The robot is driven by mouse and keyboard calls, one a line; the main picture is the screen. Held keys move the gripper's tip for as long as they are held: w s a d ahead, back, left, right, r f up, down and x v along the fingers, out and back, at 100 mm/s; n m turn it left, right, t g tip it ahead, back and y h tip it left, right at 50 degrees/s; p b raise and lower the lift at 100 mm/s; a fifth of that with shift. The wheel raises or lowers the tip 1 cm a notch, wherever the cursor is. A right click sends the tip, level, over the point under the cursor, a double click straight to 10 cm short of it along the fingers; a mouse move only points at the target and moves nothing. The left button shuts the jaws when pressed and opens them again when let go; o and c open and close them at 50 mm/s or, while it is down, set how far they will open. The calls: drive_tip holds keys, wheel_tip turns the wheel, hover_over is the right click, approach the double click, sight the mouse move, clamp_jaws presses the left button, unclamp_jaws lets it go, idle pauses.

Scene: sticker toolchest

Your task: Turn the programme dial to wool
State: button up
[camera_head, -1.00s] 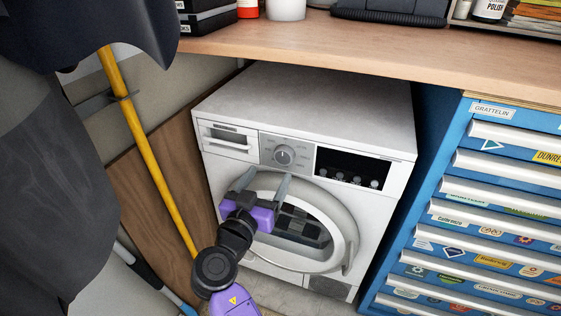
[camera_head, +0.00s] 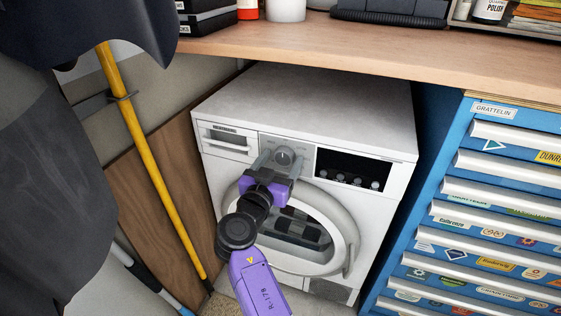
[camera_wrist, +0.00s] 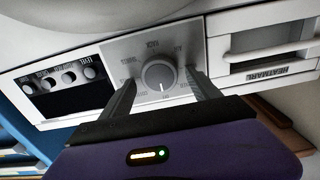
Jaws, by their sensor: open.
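The programme dial (camera_head: 284,156) is a round grey knob on the silver panel of a white washing machine (camera_head: 310,98). In the wrist view the dial (camera_wrist: 159,75) shows face-on, with printed programme words around it and a pale mark at its lower edge in that picture. My gripper (camera_head: 281,159) is open in front of the panel. In the wrist view my gripper's (camera_wrist: 161,88) fingers stand on either side of the dial; I cannot tell whether they touch it.
A dark display with small knobs (camera_head: 350,170) is right of the dial, and a drawer front (camera_head: 226,139) is left. The round door (camera_head: 345,235) lies below. A wooden worktop (camera_head: 350,45) overhangs behind. A blue drawer chest (camera_head: 480,200) stands right; a yellow pole (camera_head: 150,165) leans left.

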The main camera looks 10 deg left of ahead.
drive_tip(key=c, duration=1.3)
drive_tip(key=shift+c, duration=0.2)
drive_tip(key=n+b, duration=0.1)
drive_tip(key=n, duration=0.3)
drive_tip(key=shift+a+n, duration=0.1)
drive_tip(key=shift+n, duration=0.2)
drive_tip(key=n, duration=0.4)
drive_tip(key=shift+a+n, duration=0.1)
drive_tip(key=shift+n, duration=0.2)
drive_tip(key=n+p, duration=0.2)
drive_tip(key=n, duration=0.3)
drive_tip(key=shift+a+f, duration=0.1)
drive_tip(key=shift+f+n+p, duration=0.2)
drive_tip(key=shift+n+p, duration=0.55)
drive_tip(key=shift+n, duration=1.05)
